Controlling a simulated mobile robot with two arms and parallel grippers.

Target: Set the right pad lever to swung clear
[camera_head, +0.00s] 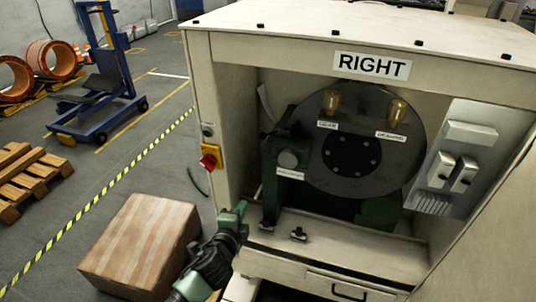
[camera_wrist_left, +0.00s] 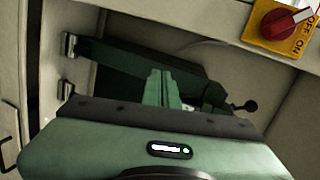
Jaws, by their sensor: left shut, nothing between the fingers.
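The machine cabinet (camera_head: 268,45) labelled RIGHT has an open front bay. In it a dark green arm (camera_head: 272,185) stands left of a large grey disc (camera_head: 385,165). A small black knob (camera_head: 267,136) shows near its top; I cannot tell for sure that this is the pad lever. In the left wrist view the dark green arm (camera_wrist_left: 115,57) lies behind my fingers, with a black ball knob (camera_wrist_left: 250,106) on a short rod to the right. My left gripper (camera_head: 242,204) is shut and empty at the bay's lower left, apparently short of the arm; it also shows in the wrist view (camera_wrist_left: 159,74).
A red switch on a yellow plate (camera_head: 211,157) is on the left post. A cardboard box (camera_head: 140,243) stands on the floor at left. A drawer handle (camera_head: 348,292) is below the bay.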

